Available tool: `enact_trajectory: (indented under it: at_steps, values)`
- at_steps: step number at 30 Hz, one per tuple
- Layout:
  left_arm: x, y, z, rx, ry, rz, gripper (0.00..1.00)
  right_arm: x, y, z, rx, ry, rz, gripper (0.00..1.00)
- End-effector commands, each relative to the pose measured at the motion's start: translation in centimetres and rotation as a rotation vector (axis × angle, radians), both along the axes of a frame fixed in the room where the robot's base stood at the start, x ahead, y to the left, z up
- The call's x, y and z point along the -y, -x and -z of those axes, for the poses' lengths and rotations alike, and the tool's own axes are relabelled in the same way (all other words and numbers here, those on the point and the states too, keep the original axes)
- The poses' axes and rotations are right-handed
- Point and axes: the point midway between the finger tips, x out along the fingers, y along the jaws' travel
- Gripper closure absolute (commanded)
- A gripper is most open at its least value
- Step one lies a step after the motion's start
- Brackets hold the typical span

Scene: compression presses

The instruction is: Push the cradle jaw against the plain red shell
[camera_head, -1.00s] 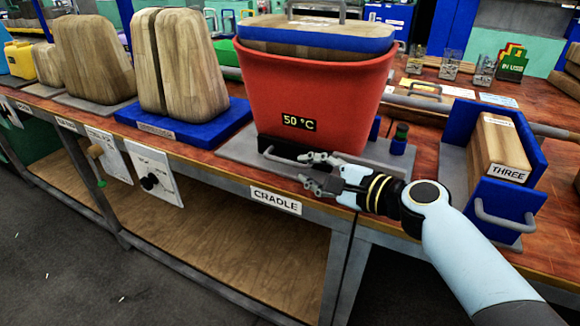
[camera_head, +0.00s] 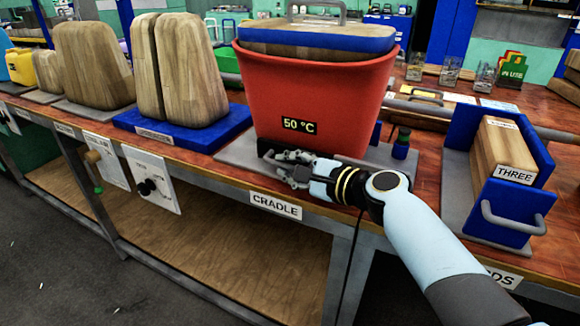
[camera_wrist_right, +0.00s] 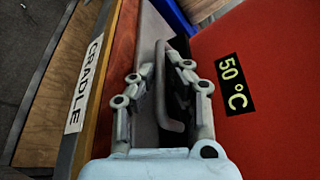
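The plain red shell (camera_head: 330,95), with a 50 °C display, stands on the grey cradle plate (camera_head: 235,152). It also fills the right of the wrist view (camera_wrist_right: 275,110). The dark cradle jaw (camera_head: 265,146) sits low at the shell's front, mostly hidden by my right gripper (camera_head: 284,164). In the wrist view the jaw's grey handle (camera_wrist_right: 163,85) lies between the fingers of my right gripper (camera_wrist_right: 161,68). The fingers are apart, one on each side of the handle; contact is unclear. Whether the jaw touches the shell is hidden. My left gripper is out of view.
A blue holder (camera_head: 517,212) with a wooden block labelled THREE stands right. A split wooden form (camera_head: 180,70) on a blue base stands left. The CRADLE sign (camera_head: 276,205) marks the bench edge.

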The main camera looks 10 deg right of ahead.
Motion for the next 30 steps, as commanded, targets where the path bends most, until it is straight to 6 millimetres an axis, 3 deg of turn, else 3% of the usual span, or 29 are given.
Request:
enact_trajectory:
  at_steps: [5,11,18,19,21,30]
  values:
    - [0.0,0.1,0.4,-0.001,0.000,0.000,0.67,0.4,-0.5,0.1,0.002,0.004,0.000,1.00]
    - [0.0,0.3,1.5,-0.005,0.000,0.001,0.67,2.1,-2.7,0.2,0.003,0.003,0.002,1.00]
    - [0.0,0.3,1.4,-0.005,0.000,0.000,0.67,2.3,-2.8,-0.1,0.004,0.003,0.004,1.00]
    - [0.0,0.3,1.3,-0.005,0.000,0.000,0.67,2.3,-2.8,-0.1,0.004,0.003,0.004,0.87]
    - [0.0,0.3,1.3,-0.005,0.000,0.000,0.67,2.2,-2.8,-0.1,0.004,0.003,0.004,0.79]
    - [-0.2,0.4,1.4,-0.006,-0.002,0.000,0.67,2.4,-2.4,-0.1,0.001,0.002,0.002,0.79]
